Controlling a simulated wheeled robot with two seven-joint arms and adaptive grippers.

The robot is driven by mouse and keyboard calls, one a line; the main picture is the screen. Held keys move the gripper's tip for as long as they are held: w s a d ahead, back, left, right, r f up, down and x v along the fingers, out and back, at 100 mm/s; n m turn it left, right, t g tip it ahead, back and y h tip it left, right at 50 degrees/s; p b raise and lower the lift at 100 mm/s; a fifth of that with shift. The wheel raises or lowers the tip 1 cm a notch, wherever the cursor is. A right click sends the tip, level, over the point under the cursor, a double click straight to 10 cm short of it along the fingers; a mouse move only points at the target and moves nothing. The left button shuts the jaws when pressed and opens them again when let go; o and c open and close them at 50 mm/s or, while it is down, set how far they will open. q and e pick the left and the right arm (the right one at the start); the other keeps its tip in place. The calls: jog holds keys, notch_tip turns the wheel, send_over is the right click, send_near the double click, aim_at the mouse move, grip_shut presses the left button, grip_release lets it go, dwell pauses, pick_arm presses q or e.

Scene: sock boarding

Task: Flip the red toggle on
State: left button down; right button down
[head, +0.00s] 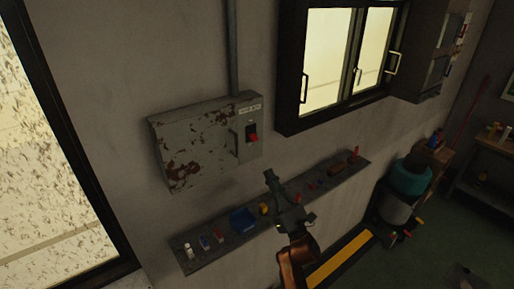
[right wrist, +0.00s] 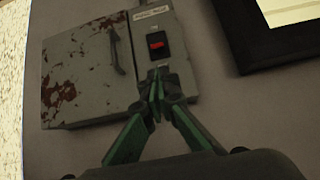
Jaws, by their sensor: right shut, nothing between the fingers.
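The red toggle (head: 252,138) sits on a dark plate at the right part of a grey, rust-stained wall box (head: 195,150). In the right wrist view the toggle (right wrist: 156,41) shows as a red piece in the upper part of a black switch plate. My right gripper (head: 269,176) is in front of the wall, below and a little right of the toggle in the head view. In the right wrist view its green-sided fingers (right wrist: 157,88) meet at the tips, shut and empty, just below the switch plate. I cannot tell whether they touch the box. My left gripper is not in view.
A narrow shelf (head: 335,184) with small bottles, a blue bin (head: 242,220) and other items runs below the box. A dark-framed window (head: 335,60) is to the right. A conduit (head: 232,50) rises from the box.

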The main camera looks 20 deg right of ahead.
aim_at(254, 137)
jog(key=shift+w+a, duration=0.1)
jog(key=shift+w, duration=0.05)
